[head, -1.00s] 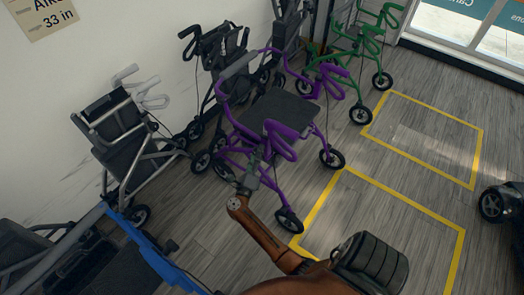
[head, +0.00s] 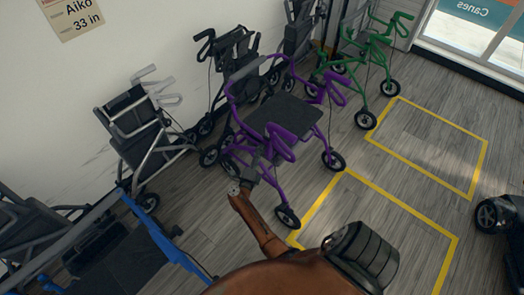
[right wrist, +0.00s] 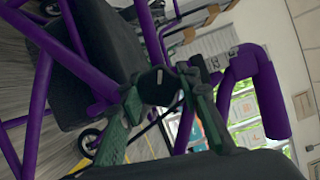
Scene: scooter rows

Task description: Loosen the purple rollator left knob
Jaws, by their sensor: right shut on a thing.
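The purple rollator (head: 285,112) stands unfolded in the middle of the head view, with a dark seat and purple loop handles. My right gripper (head: 262,170) is at its near side, beside the near handle post. In the right wrist view, my right gripper (right wrist: 160,84) has its two green-grey fingers closed around a round black knob (right wrist: 158,88) on the purple frame. The fingers touch the knob on both sides. The knob is too small and covered to make out in the head view. My left gripper is not in view.
A grey rollator (head: 140,130) and a black one (head: 225,70) stand along the wall, and a green one (head: 370,55) stands farther back. A blue-framed walker (head: 145,220) is at the lower left. Yellow floor outlines (head: 400,205) enclose mostly clear floor at the right.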

